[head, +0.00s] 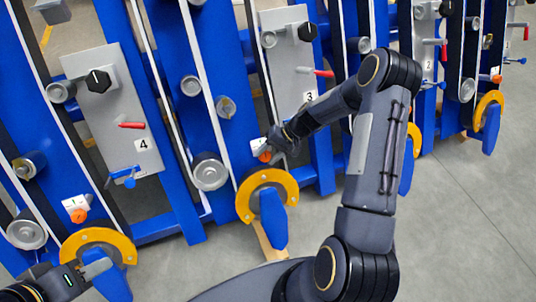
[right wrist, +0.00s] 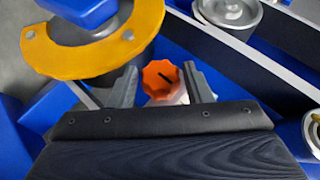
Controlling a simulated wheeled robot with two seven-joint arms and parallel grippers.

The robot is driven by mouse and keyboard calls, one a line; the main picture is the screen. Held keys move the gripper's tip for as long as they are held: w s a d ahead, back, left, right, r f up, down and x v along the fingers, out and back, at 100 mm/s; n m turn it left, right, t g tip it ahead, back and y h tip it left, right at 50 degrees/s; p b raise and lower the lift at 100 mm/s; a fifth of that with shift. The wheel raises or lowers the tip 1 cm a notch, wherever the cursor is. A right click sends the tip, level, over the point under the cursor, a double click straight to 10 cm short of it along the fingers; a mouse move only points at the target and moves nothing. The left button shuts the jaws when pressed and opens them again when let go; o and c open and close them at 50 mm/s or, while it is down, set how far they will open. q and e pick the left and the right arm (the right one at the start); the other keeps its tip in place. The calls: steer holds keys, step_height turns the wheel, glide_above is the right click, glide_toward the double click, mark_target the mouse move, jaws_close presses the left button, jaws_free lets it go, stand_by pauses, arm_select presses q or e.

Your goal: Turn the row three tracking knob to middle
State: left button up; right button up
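The orange tracking knob (head: 265,156) sits on a small white plate, below and left of the grey panel labelled 3 (head: 309,97). My right gripper (head: 273,146) is at this knob and partly covers its plate. In the right wrist view, the knob (right wrist: 161,79) shows between the two spread fingers of my right gripper (right wrist: 160,86), with gaps at both sides. A dark slanted pointer mark is on its face. I cannot tell how deep the fingers reach around it. My left gripper (head: 95,270) is at the lower left, away from this knob; its opening is unclear.
A yellow curved guard (head: 248,202) and a blue arm (head: 273,220) lie just below the knob. Another orange knob (head: 79,215) is at the left. Grey panel 4 (head: 112,100) has a black knob and red lever. The floor at right is clear.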

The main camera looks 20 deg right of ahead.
steer(key=shift+o, duration=1)
steer(key=p+v, duration=0.2)
steer(key=v, duration=0.5)
steer(key=shift+d+r, duration=0.25)
